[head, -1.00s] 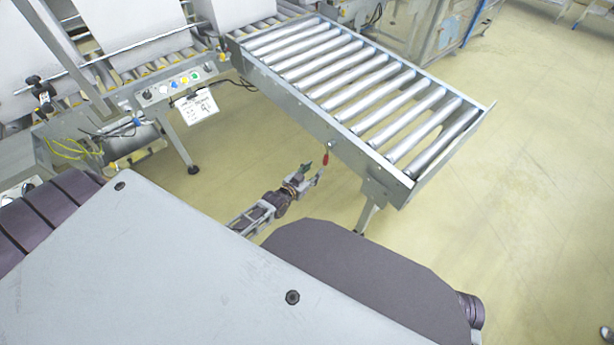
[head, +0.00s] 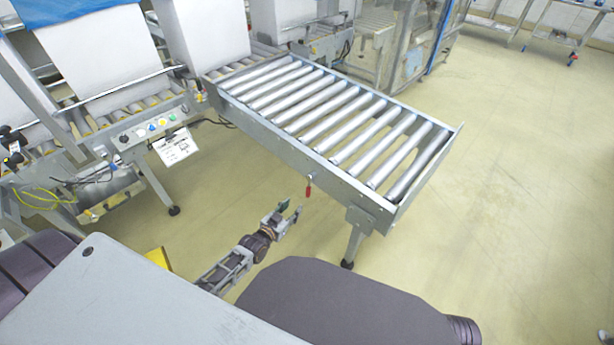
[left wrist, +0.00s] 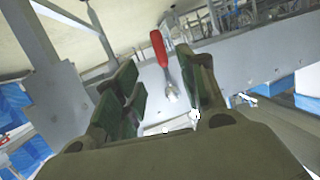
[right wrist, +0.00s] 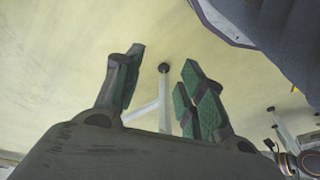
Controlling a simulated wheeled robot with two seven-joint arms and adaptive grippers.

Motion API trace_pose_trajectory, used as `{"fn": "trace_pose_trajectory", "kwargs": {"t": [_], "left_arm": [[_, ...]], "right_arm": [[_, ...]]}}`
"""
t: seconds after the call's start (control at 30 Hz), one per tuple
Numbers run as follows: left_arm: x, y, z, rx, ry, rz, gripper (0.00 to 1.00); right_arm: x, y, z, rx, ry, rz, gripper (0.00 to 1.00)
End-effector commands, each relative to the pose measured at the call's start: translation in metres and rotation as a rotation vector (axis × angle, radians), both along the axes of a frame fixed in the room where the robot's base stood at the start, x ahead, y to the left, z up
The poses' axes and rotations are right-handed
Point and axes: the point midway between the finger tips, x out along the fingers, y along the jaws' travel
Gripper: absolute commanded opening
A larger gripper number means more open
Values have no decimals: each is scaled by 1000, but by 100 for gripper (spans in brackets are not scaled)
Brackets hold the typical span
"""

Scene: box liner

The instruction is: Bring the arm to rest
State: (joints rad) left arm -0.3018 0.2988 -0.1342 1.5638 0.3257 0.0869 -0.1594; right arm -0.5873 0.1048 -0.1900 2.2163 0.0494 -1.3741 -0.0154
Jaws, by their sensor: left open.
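My left gripper (head: 291,208) is open and empty, low beside the near side of the roller conveyor (head: 335,180). A small red-handled lever (head: 308,190) on the conveyor's side is just above and to the right of its fingertips in the head view. In the left wrist view, the red handle (left wrist: 158,48) shows between the two spread fingers (left wrist: 165,78), beyond them and not gripped. My right gripper (right wrist: 164,66) shows only in the right wrist view. Its fingers are apart with nothing between them, over the floor. The right arm is out of the head view.
A conveyor leg (head: 356,238) stands right of my left gripper. A control panel with coloured buttons (head: 160,124) and a hanging white label (head: 176,147) are at the left. White sheets (head: 90,45) hang behind.

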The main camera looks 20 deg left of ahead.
Motion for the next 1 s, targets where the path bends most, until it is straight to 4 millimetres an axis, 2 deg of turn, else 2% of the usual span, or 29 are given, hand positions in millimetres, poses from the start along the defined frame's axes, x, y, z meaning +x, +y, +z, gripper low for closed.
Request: {"fn": "trace_pose_trajectory", "kwargs": {"t": [0.37,0.67,1.0], "left_arm": [[-2,-6,1,-1,25,-8,41],[-16,-35,6,1,157,-44,41],[-45,-63,19,19,347,-72,41]], "right_arm": [[1,-1,3,-2,-2,-2,40],[5,-8,17,-14,-14,-9,40],[9,-17,38,-30,-28,-22,40]]}}
